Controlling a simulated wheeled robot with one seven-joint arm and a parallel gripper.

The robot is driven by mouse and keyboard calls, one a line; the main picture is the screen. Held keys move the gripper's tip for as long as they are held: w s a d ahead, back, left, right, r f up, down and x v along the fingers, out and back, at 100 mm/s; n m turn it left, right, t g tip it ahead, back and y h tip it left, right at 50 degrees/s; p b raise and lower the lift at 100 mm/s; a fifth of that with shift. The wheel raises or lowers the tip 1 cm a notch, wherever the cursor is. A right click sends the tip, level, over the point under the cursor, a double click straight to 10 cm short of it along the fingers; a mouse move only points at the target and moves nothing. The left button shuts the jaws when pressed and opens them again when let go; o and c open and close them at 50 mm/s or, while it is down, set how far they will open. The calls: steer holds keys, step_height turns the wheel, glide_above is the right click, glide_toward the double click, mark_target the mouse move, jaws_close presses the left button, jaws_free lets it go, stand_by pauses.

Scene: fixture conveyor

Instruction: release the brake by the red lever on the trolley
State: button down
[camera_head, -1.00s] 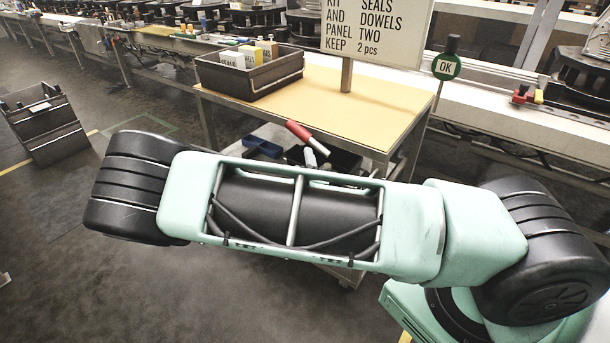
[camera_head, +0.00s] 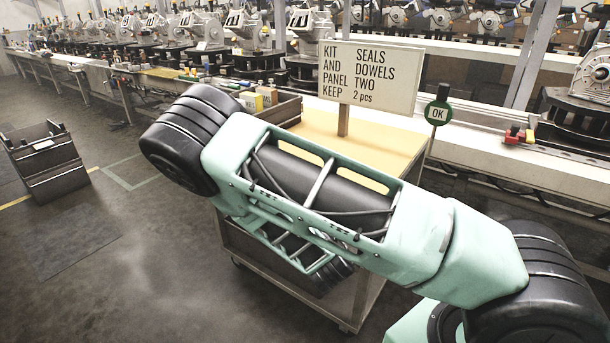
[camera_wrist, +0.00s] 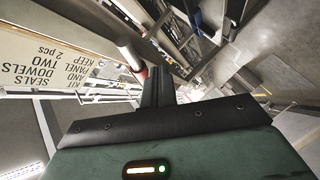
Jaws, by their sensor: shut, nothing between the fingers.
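The trolley, with a tan top (camera_head: 400,150) and a grey lower frame, stands in the middle of the head view, partly covered by my arm. The red lever is hidden behind my arm there. In the wrist view a small red piece (camera_wrist: 142,73), probably the lever's grip, shows just left of my fingers at the end of a pale rod. My gripper (camera_wrist: 158,72) is shut and empty, its dark fingers close beside the red piece; I cannot tell whether they touch. The gripper is not visible in the head view.
A sign (camera_head: 370,78) on a post and a dark bin (camera_head: 285,108) with cards stand on the trolley top. A green OK marker (camera_head: 437,113) is to the right. The conveyor runs behind.

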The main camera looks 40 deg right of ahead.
steer(key=s+d+r+m+y+p, duration=0.1)
steer(key=d+r+y+p, duration=0.2)
steer(key=r+y, duration=0.35)
steer(key=d+r+y+p, duration=0.2)
steer(key=d+r+y, duration=0.1)
steer(key=r, duration=0.6)
steer(key=w+f, duration=0.2)
steer(key=w, duration=0.1)
steer(key=w+f+p, duration=0.1)
steer(key=w+f, duration=0.1)
steer(key=w, duration=0.1)
steer(key=w+a+f, duration=0.1)
steer(key=w+f, duration=0.1)
steer(key=w, duration=0.2)
steer(key=shift+a+f+p, duration=0.1)
steer(key=shift+f+p, duration=0.2)
steer(key=shift+p, duration=0.05)
steer(key=shift+w+f, duration=0.3)
steer(key=shift+f, duration=0.35)
steer(key=shift+g, duration=0.3)
